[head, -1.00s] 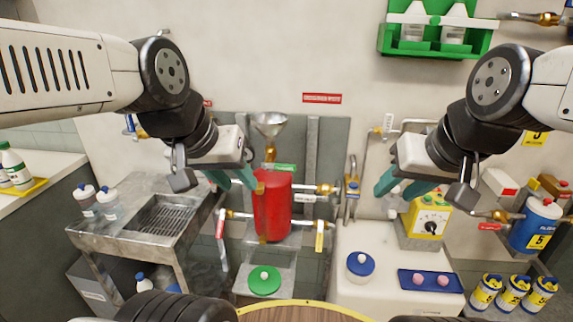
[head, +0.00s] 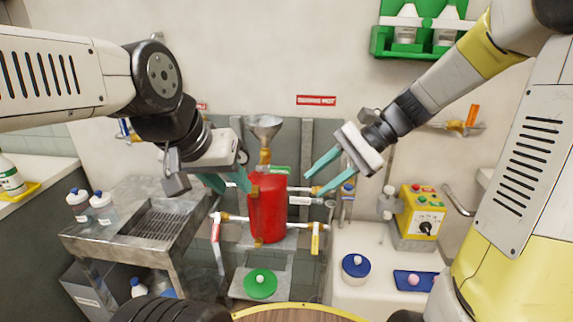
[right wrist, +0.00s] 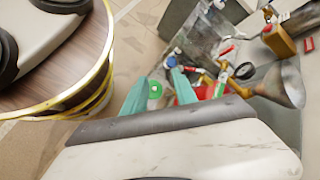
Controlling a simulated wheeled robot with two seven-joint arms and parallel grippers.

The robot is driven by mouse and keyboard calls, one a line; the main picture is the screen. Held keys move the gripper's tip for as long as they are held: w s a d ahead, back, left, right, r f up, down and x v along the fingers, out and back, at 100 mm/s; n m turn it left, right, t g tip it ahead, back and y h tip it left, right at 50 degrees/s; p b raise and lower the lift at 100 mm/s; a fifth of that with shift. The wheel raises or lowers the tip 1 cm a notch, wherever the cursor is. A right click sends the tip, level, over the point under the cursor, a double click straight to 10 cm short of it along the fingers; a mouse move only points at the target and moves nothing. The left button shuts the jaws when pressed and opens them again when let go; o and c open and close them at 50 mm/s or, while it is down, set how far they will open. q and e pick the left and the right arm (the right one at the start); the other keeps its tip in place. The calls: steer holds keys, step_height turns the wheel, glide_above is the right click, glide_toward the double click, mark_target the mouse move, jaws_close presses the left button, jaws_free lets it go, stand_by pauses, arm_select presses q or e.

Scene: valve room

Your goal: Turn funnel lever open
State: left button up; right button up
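The metal funnel (head: 264,128) stands above the red tank (head: 268,210) on a brass fitting (head: 265,158). A small green piece (head: 281,169) shows beside its stem; I cannot tell whether it is the lever or a label. The funnel also shows in the right wrist view (right wrist: 287,86). My left gripper (head: 236,188) is open and empty, left of the tank's upper part. My right gripper (head: 313,187) is open and empty, right of the tank near the side pipes, pointing down-left. Its two teal fingers (right wrist: 160,95) are spread in the right wrist view.
A pipe with a red-handled valve (head: 215,227) and a yellow-handled valve (head: 315,238) crosses low at the tank. A metal sink bench (head: 115,238) stands left. A yellow control box (head: 418,215) and blue-lidded pot (head: 355,267) are right. A green-lidded container (head: 260,283) sits below.

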steer(key=w+a+f+m+y, duration=0.3)
steer(key=w+m+y, duration=0.2)
steer(key=w, duration=0.3)
steer(key=m+t+y, duration=0.2)
steer(key=m+y, duration=0.2)
steer(key=m, duration=0.1)
glide_toward(282, 167)
steer(key=a, duration=1)
steer(key=shift+w, duration=0.25)
jaws_close()
